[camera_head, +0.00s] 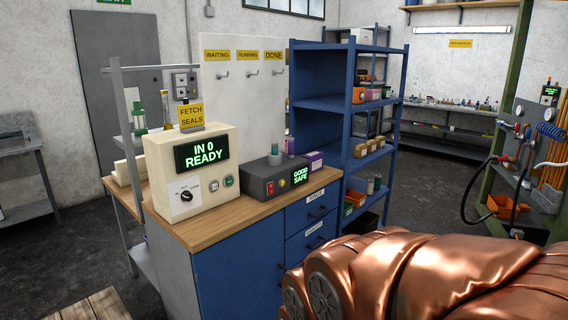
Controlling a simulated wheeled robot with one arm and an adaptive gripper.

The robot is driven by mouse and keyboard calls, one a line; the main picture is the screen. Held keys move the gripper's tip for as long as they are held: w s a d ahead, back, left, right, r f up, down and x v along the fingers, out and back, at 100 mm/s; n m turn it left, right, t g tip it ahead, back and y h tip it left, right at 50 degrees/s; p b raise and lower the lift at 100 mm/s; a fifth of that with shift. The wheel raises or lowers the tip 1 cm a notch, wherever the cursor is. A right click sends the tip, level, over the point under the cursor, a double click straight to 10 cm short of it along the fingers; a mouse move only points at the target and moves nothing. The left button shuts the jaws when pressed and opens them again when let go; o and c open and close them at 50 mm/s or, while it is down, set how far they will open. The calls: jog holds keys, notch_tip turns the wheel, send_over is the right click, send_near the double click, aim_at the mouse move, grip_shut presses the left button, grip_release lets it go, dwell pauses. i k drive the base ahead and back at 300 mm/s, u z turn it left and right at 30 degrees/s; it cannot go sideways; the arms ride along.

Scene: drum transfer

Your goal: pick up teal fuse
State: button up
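A small teal cylinder (275,155), which looks like the teal fuse, stands upright on the dark grey tester box (268,182) on the wooden bench top. The tester's display reads "GOOD SAFE". My gripper is not in view.
A cream box (195,172) reading "IN 0 READY" stands left of the tester on the bench (222,225). The blue shelf (318,145) rises behind and right of the tester. Hooks marked WAITING, RUNNING and DONE hang on a white board (245,105). Copper-coloured covering fills the lower right.

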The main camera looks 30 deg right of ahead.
aim_at(275, 151)
jog(key=u, duration=0.8)
jog(key=k, duration=0.15)
jog(key=z, duration=1.6)
jog(key=i, duration=1.8)
jog(key=u, duration=1.1)
jog(key=i, duration=0.45)
jog(key=u, duration=0.4)
